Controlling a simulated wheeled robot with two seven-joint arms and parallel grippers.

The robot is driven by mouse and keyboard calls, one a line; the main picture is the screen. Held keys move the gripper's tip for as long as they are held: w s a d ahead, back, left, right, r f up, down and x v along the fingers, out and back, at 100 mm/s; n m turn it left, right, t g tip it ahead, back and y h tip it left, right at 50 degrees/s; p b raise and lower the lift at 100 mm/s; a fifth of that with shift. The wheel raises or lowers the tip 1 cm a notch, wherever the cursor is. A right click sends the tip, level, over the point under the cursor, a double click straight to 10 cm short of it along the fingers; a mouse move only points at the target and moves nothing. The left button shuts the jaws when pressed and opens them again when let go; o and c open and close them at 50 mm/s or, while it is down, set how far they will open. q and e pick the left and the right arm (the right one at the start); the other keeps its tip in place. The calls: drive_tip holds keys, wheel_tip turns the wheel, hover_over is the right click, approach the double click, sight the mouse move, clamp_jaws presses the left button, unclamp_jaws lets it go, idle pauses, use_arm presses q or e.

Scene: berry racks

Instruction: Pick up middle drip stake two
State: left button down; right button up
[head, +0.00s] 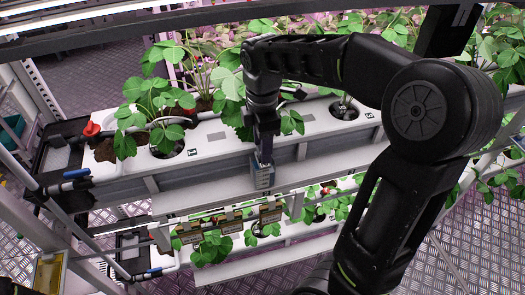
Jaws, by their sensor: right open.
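My right arm reaches in from the right over the white planting gutter (215,138). I cannot make out middle drip stake two; leaves and my arm cover much of the gutter's middle. A thin pale drip line (168,121) curves by the left plants. My left gripper is not in view.
Strawberry plants (152,100) grow along the upper gutter. A red cap (92,129) stands at its left end. Below is a lower gutter (270,262) with plants and small brown boxes (270,212). Metal rack posts frame the left. Patterned metal floor shows at lower right.

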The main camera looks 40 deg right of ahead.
drive_tip(key=shift+f, duration=0.9)
clamp_jaws()
